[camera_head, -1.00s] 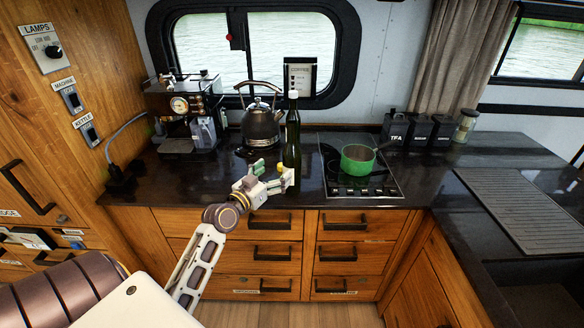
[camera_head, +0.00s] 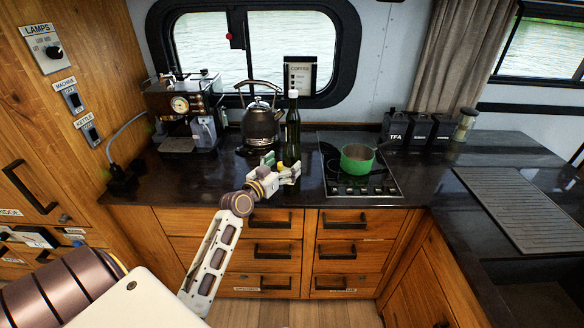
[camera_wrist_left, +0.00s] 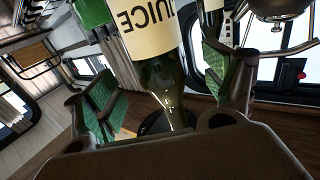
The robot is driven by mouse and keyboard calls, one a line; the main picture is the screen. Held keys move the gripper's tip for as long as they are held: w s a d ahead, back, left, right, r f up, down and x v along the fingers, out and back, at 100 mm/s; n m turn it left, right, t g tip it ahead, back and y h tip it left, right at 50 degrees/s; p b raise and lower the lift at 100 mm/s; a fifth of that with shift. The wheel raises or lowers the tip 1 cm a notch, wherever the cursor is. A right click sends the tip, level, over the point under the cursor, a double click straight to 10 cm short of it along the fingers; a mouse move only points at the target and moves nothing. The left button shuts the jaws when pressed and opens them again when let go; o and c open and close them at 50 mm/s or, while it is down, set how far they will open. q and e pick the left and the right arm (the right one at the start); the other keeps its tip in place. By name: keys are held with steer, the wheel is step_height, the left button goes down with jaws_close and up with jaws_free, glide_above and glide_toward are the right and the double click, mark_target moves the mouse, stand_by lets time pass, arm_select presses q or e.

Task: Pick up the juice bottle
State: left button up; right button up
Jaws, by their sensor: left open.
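The juice bottle (camera_head: 292,135) is dark green glass with a white cap and stands upright on the dark counter, between the kettle and the hob. In the left wrist view the juice bottle (camera_wrist_left: 165,80), with a cream label reading "JUICE", lies between the two green-padded fingers. The fingers are open on either side, with a visible gap at each. My right gripper is not in view.
A kettle (camera_head: 262,125) stands close behind left of the bottle, with a coffee machine (camera_head: 186,112) further left. A green pot (camera_head: 358,158) sits on the hob (camera_head: 335,185) to the right. Dark canisters (camera_head: 417,131) stand at the back right.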

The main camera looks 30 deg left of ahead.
arm_select(q)
steer(key=shift+w, duration=0.15)
steer(key=shift+w+p, duration=0.35)
steer(key=shift+w, duration=0.5)
steer(key=shift+w+f+p, duration=0.1)
steer(key=shift+w+p, duration=0.25)
steer(key=shift+w, duration=1.25)
steer(key=shift+c, duration=1.2)
steer(key=c, duration=1.2)
steer(key=shift+c, duration=0.9)
